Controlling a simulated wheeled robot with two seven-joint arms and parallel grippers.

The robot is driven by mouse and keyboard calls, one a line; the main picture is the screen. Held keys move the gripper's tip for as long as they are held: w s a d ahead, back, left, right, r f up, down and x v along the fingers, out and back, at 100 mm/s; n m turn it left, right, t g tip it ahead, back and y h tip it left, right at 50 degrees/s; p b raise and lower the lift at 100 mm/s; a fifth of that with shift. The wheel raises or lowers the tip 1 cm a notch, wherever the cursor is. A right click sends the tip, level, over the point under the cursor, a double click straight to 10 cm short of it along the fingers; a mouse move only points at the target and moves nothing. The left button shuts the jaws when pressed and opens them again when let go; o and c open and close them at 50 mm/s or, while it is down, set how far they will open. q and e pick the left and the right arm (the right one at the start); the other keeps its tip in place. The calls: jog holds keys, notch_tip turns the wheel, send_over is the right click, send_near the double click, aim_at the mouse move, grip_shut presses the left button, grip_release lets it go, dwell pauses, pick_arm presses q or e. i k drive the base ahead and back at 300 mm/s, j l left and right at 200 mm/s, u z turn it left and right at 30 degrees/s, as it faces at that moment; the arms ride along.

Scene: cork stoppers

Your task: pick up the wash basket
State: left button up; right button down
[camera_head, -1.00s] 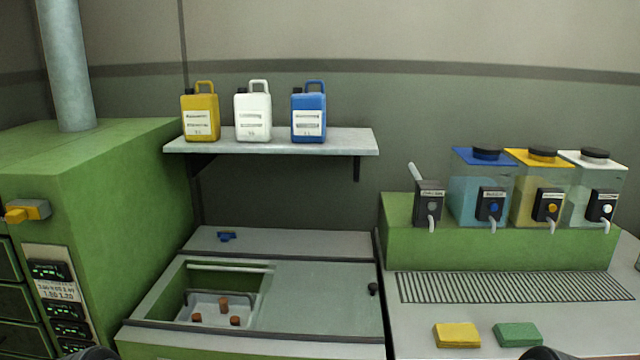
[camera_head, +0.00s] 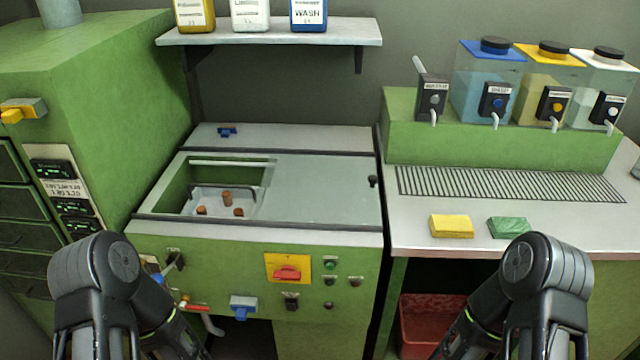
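A wire or clear basket (camera_head: 190,207) with a dark handle sits inside the open left part of the green washing machine (camera_head: 345,250). Several brown cork stoppers (camera_head: 227,197) lie in it. A grey sliding lid (camera_head: 320,190) covers the right part of the machine's top. My two dark arms show at the bottom left and bottom right, in front of the machine. Their gripper fingers are not visible. Neither arm is near the basket.
A shelf (camera_head: 270,33) with yellow, white and blue jugs is above the machine. Right are dispensers (camera_head: 485,85), a drain grate (camera_head: 510,184), yellow (camera_head: 451,226) and green (camera_head: 508,228) sponges, and a red bin (camera_head: 425,325) below. A green cabinet (camera_head: 120,110) stands left.

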aim_at(249, 198)
jog(key=i+j+z, duration=0.35)
jog(key=j, duration=0.3)
jog(key=i+j+z, duration=0.15)
jog(key=j, duration=0.2)
jog(key=i+j+z, duration=0.15)
jog(key=j, duration=0.25)
